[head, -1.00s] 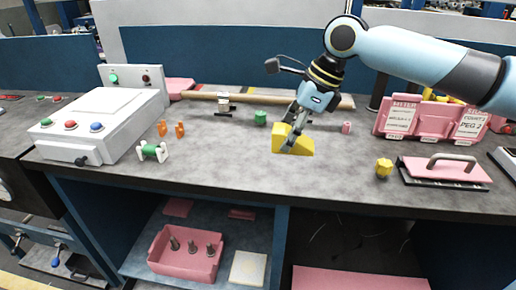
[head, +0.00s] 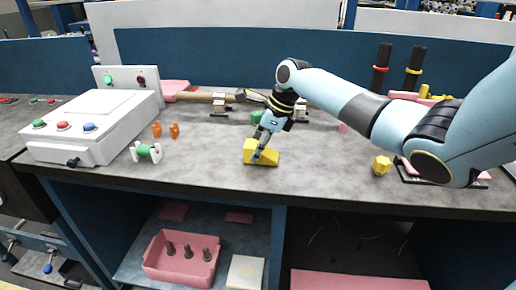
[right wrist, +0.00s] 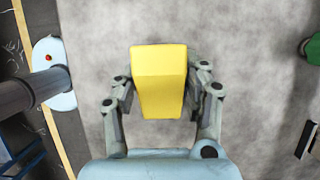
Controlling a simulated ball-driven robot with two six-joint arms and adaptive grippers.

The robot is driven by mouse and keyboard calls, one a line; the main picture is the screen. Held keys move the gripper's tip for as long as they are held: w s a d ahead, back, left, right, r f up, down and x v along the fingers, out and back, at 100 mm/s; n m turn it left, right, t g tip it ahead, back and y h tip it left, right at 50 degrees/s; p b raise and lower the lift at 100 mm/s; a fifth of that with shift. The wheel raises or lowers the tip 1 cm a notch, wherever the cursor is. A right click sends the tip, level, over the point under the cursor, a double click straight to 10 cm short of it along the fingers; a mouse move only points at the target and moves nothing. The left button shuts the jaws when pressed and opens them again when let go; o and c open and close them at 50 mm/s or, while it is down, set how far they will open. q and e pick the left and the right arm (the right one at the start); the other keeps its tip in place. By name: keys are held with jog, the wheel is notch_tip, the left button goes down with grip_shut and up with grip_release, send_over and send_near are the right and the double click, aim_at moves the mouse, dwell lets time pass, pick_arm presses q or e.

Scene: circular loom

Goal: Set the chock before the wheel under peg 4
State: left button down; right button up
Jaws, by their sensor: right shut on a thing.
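The chock is a yellow wedge-like block (head: 264,153), low over the grey bench or resting on it; I cannot tell which. My right gripper (head: 258,156) reaches down and is shut on it. In the right wrist view the yellow block (right wrist: 160,80) sits between the two fingers (right wrist: 162,95), one on each side. My left gripper is not in view. No peg number is readable now, and I cannot pick out the wheel under peg 4.
A white box (head: 92,125) with coloured buttons stands left, with a green-and-white spool (head: 146,152) and orange pieces (head: 166,130) beside it. A wooden pole (head: 205,97) lies behind. A yellow knob (head: 381,165) is at right. Bench front between spool and knob is mostly clear.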

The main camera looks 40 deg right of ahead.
jog(key=o, duration=1.3)
